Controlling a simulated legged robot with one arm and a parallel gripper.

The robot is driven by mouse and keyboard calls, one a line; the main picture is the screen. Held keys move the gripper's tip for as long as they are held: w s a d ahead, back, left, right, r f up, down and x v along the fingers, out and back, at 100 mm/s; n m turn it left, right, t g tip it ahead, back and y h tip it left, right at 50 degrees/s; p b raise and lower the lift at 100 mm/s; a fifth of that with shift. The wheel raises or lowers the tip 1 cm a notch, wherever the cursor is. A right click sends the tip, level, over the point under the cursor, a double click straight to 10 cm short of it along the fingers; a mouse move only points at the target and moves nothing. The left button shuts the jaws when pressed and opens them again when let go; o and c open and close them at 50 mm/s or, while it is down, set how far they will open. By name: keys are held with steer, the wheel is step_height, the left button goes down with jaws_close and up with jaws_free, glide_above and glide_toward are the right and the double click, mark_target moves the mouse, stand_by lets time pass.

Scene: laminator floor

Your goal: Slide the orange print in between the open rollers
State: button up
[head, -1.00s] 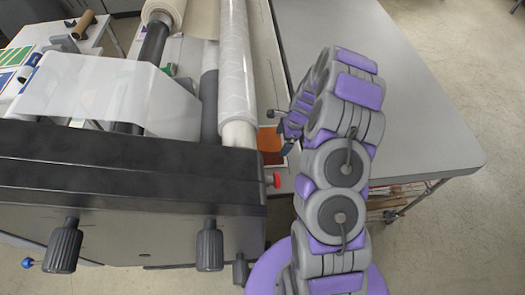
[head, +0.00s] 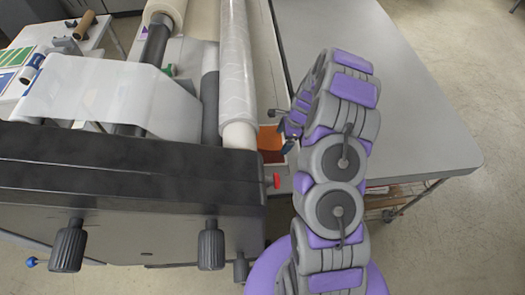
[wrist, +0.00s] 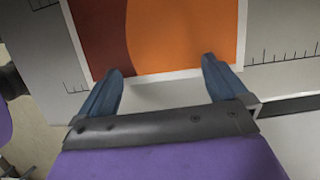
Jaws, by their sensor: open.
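The orange print (wrist: 190,35) lies flat on a pale feed table with ruler marks, its white-bordered near edge facing me in the wrist view. It is dark red on the left and orange on the right. My gripper (wrist: 162,78) is open, its two blue fingers apart near the print's near edge, with nothing seen between them but the print edge and table. In the head view a small part of the print (head: 270,140) shows beside the rollers (head: 210,105); the rest is hidden by the machine and my arm. The roller gap cannot be seen.
The black laminator end housing (head: 130,180) with knobs (head: 211,247) and a red button (head: 277,181) stands close left of my arm. A clear film roll (head: 237,75) lies above the feed side. A grey table (head: 400,90) to the right is clear on top.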

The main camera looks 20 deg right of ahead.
steer(key=shift+w+a+f+p, duration=0.1)
steer(key=shift+a+p, duration=0.2)
steer(key=shift+a, duration=0.3)
steer(key=shift+d, duration=0.6)
stand_by(0.6)
steer(key=shift+p, duration=0.3)
steer(key=shift+p+v, duration=0.6)
steer(key=shift+v, duration=0.25)
steer(key=shift+p+v, duration=1.6)
steer(key=shift+v, duration=0.8)
steer(key=shift+d, duration=0.1)
steer(key=shift+f, duration=0.1)
